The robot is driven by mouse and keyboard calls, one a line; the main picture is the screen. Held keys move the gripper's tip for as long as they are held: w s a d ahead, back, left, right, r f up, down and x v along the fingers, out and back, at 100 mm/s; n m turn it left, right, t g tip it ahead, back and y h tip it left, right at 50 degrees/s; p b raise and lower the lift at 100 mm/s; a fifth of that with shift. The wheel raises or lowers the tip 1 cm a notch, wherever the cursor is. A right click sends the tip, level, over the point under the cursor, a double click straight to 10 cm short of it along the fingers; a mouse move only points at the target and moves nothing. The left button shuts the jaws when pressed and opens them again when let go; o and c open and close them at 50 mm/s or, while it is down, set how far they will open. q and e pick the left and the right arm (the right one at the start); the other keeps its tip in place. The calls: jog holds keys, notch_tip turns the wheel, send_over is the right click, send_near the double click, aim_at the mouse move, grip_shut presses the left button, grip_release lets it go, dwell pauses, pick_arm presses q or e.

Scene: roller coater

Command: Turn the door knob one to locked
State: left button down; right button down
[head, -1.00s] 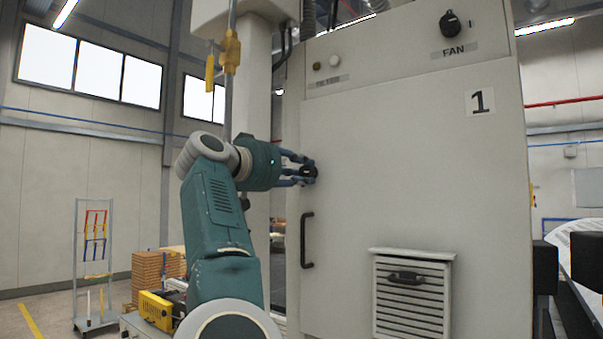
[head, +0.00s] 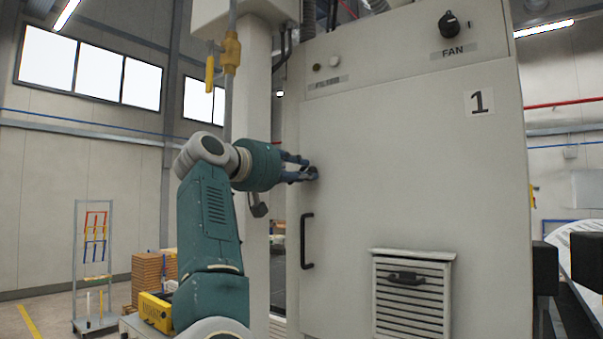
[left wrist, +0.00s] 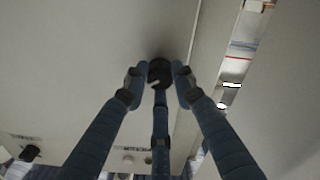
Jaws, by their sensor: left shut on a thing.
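The door knob (left wrist: 159,72) is a small round black knob with a white mark, on the left part of the cabinet door (head: 420,170) marked 1. My left gripper (head: 309,173) is at the knob, and its blue fingers close around it. In the left wrist view the fingers of my left gripper (left wrist: 160,84) sit on both sides of the knob, with a third finger below. In the head view the fingers mostly hide the knob. My right gripper is not in view.
A black door handle (head: 306,240) is below the knob. A vent with a black handle (head: 411,305) is low on the door. A black FAN knob (head: 449,25) is at the upper right. A yellow valve (head: 231,52) on a pipe is left of the cabinet.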

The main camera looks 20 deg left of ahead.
pick_arm(q)
jog(key=n, duration=0.5)
jog(key=shift+a+r+n+p, duration=0.25)
jog(key=shift+r+n+p, duration=0.05)
jog(key=n, duration=0.3)
jog(key=shift+n, duration=0.3)
jog(key=shift+f+n+p, duration=0.1)
jog(key=shift+n+p, duration=0.2)
jog(key=shift+n, duration=0.3)
jog(key=shift+f, duration=0.1)
jog(key=c, duration=1.4)
grip_release()
jog(key=shift+a+f, duration=0.1)
jog(key=shift+a, duration=0.1)
jog(key=shift+s+d, duration=0.1)
jog(key=shift+s, duration=0.1)
